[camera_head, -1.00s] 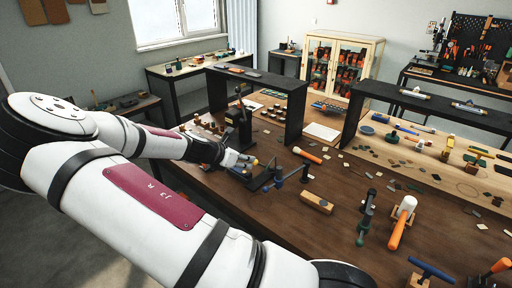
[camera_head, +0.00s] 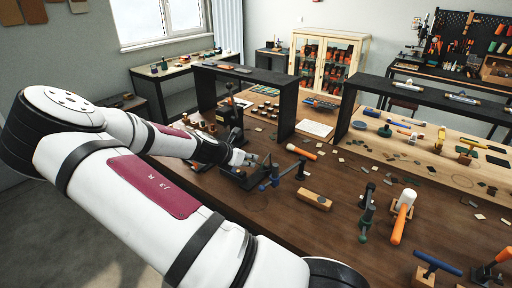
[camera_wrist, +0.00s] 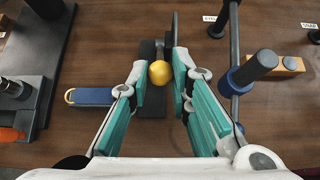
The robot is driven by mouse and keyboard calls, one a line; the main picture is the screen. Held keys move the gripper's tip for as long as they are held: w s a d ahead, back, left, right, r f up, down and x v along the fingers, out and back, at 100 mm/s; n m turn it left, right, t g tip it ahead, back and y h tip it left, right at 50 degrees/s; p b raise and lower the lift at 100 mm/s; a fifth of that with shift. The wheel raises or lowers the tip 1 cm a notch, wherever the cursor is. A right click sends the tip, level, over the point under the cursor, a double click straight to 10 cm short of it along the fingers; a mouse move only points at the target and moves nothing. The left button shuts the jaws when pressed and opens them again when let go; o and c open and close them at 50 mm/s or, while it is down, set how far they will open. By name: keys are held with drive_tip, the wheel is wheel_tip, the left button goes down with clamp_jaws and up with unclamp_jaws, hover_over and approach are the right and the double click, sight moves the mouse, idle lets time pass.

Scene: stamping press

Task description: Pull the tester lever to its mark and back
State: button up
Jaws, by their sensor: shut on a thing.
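In the wrist view a yellow ball knob (camera_wrist: 159,72), which looks like the tester lever's knob, sits between the teal fingertips of my gripper (camera_wrist: 160,78). The gripper is shut on it. A dark base (camera_wrist: 152,131) lies below the knob and runs between the fingers. In the head view my gripper (camera_head: 243,158) is low over the near left part of the brown bench, at a dark device (camera_head: 246,179). The knob is hidden there. I cannot make out the lever's mark in either view.
A blue-knobbed bar fixture (camera_wrist: 253,70) stands close right of my fingers in the wrist view. A blue flat piece (camera_wrist: 92,97) lies left. In the head view a black press (camera_head: 230,122) stands behind my gripper; a wooden block (camera_head: 314,200) and mallet (camera_head: 402,217) lie right.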

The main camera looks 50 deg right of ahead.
drive_tip(key=shift+w+d+r+p, duration=0.1)
drive_tip(key=shift+d+r+p, duration=0.1)
drive_tip(key=shift+d+r, duration=0.55)
drive_tip(key=shift+d+r+p, duration=0.2)
drive_tip(key=shift+d+r, duration=0.3)
drive_tip(key=shift+d, duration=0.4)
drive_tip(key=shift+d+r, duration=0.1)
drive_tip(key=shift+d, duration=0.05)
drive_tip(key=shift+w+d+r, duration=0.1)
drive_tip(key=shift+d+r, duration=0.15)
drive_tip(key=shift+d, duration=0.4)
drive_tip(key=shift+d+r, duration=0.2)
drive_tip(key=shift+d, duration=0.45)
drive_tip(key=shift+w+d+r, duration=0.1)
drive_tip(key=shift+d+r, duration=0.15)
drive_tip(key=shift+d, duration=0.4)
drive_tip(key=shift+d+r, duration=0.1)
drive_tip(key=shift+d, duration=0.05)
drive_tip(key=shift+d, duration=0.55)
drive_tip(key=o, duration=0.9)
